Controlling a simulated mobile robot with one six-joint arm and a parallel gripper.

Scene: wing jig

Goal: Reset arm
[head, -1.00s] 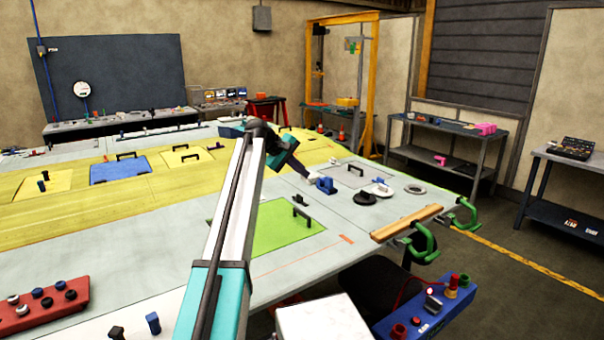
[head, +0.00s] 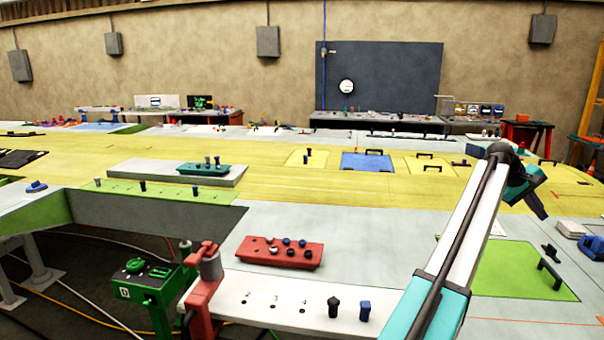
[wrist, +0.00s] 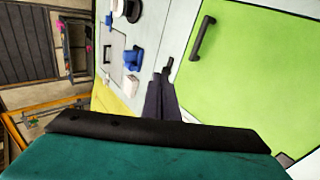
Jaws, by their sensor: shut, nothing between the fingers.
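My gripper (head: 538,208) is at the end of my raised arm at the right of the head view. It is above the work surface and close to the green panel (head: 505,268). In the wrist view, the dark fingers of my gripper (wrist: 161,92) are together with nothing between them. The green panel with its black handle also shows in the wrist view (wrist: 245,75), to the right of the fingers. My arm hides part of the table behind it.
A red tray (head: 280,252) with several knobs lies left of my arm. Black and blue pegs (head: 365,311) stand on a white strip in front. A blue fixture (head: 592,247) sits at the right edge. A green stand (head: 150,292) and a red clamp (head: 207,275) are at the lower left.

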